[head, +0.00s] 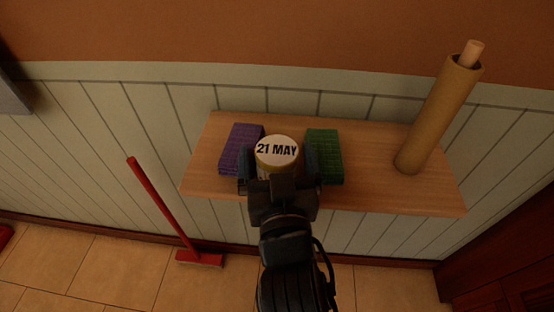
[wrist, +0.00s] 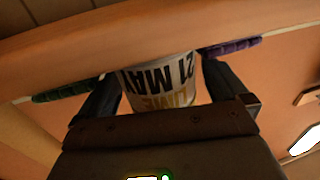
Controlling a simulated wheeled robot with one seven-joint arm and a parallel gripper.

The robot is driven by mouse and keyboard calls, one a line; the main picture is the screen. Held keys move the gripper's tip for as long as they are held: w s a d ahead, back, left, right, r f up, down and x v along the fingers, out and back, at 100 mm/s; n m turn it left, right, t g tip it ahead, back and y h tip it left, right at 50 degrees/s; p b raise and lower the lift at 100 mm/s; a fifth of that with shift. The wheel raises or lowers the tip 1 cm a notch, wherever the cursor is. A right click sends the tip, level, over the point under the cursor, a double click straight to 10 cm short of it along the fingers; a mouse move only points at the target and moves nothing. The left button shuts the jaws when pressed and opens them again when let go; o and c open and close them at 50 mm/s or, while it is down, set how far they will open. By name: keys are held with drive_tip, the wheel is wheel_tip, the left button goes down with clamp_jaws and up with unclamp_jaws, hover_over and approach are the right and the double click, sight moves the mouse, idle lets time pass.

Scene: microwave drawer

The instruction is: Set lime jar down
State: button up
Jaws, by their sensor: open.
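The lime jar (head: 277,152) has a pale lid marked "21 MAY" and is upright between the purple and green blocks on the wooden shelf (head: 376,190). The wrist view shows its white label (wrist: 160,82) upside down, with "LIME" and "21 MAY". The jar's base is hidden behind the shelf edge there, so contact with the shelf cannot be seen directly. My gripper (head: 278,168) is open, with one dark finger on each side of the jar. In the wrist view my gripper (wrist: 160,92) also straddles it.
A purple block (head: 242,143) is close left of the jar and a green block (head: 325,150) close right. A red broom (head: 165,210) stands left of the shelf. Free shelf lies between the green block and roll.

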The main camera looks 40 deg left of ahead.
drive_tip(key=shift+c, duration=0.3)
drive_tip(key=c, duration=1.2)
